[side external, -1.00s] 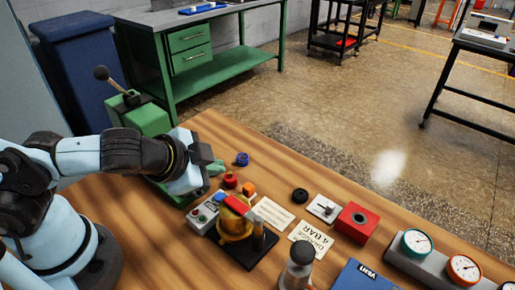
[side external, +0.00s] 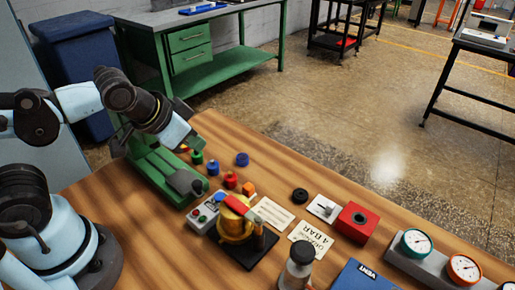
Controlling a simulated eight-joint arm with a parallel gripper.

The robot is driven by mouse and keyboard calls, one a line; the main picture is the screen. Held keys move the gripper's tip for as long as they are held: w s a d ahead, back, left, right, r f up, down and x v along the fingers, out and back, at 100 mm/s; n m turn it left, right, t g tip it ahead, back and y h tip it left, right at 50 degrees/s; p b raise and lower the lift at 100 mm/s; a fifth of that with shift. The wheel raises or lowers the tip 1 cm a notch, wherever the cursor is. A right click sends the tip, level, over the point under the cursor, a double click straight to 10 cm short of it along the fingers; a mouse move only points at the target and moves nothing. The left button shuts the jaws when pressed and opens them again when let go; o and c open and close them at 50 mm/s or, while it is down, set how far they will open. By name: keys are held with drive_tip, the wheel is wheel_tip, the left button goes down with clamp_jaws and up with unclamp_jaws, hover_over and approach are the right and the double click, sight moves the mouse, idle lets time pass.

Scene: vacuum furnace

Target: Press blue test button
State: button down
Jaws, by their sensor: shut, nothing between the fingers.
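The blue button (side external: 219,197) sits on the top of a small grey control box (side external: 202,217), which also carries red and green buttons. The box lies on the wooden table beside a brass-coloured round part with a red lever. My gripper (side external: 197,143) is raised above the green machine, up and left of the control box, well apart from the blue button. It is shut and empty, though its fingertips are small and dark here. Nothing hides the blue button.
The green machine (side external: 158,173) stands left of the box. Green (side external: 197,158), blue (side external: 213,168) and red (side external: 230,180) knobs stand behind the box. The brass part (side external: 234,228) is close on its right. A red block (side external: 356,222) and gauges (side external: 416,242) are further right.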

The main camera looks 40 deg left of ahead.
drive_tip(key=shift+w+a+r+n, duration=0.1)
drive_tip(key=shift+a+r+n, duration=0.3)
drive_tip(key=shift+a+n, duration=0.15)
drive_tip(key=shift+w+a+r+n, duration=0.1)
drive_tip(key=shift+a+r+n, duration=0.3)
drive_tip(key=shift+a, duration=0.2)
drive_tip(key=shift+d, duration=0.1)
wheel_tip(320, 180, up, 4)
drive_tip(key=n+g, duration=0.7)
drive_tip(key=n, duration=1.1)
hover_over(219, 196)
drive_tip(key=shift+r, duration=0.15)
drive_tip(key=shift+f, duration=7)
drive_tip(key=shift+f, duration=0.15)
